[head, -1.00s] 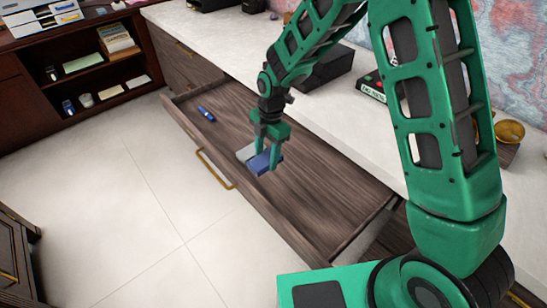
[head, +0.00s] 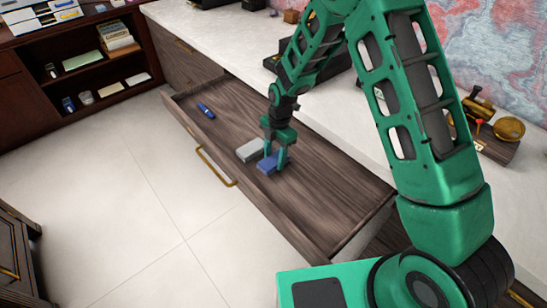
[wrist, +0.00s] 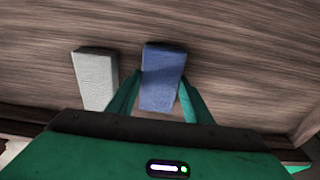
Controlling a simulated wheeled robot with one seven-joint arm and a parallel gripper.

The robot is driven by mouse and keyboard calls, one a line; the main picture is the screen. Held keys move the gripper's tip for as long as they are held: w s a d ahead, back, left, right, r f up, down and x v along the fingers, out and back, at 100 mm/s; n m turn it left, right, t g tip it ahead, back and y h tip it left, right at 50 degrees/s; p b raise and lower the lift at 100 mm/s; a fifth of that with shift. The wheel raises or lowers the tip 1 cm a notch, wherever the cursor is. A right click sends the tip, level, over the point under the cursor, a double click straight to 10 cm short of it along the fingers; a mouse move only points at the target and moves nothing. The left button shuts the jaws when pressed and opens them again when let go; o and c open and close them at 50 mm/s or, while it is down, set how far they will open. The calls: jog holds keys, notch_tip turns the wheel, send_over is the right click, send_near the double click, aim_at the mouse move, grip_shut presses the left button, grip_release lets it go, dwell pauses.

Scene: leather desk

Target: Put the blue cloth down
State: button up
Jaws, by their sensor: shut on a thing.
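The blue cloth (head: 267,164) is a small folded block in the open wooden drawer (head: 320,200). My gripper (head: 275,158) is shut on it, low over the drawer floor. In the wrist view the blue cloth (wrist: 162,78) sits between the two green fingers (wrist: 160,98). I cannot tell for certain whether its underside touches the drawer floor. A light grey folded block (head: 250,150) lies just left of it in the drawer, and it also shows in the wrist view (wrist: 96,78), with a narrow gap between them.
A blue pen-like object (head: 206,111) lies at the far left end of the drawer. The drawer's right part is bare. The drawer front with a brass handle (head: 215,168) borders the near side. The pale desk top (head: 215,45) runs behind, with a brass item (head: 508,128) on it.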

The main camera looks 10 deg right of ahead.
jog(key=o, duration=1)
jog(key=shift+f, duration=0.1)
jog(key=r, duration=0.4)
jog(key=d+r, duration=0.1)
jog(key=r, duration=0.7)
jog(key=shift+w+d+r, duration=0.1)
jog(key=shift+w+d, duration=0.05)
jog(key=shift+w, duration=0.25)
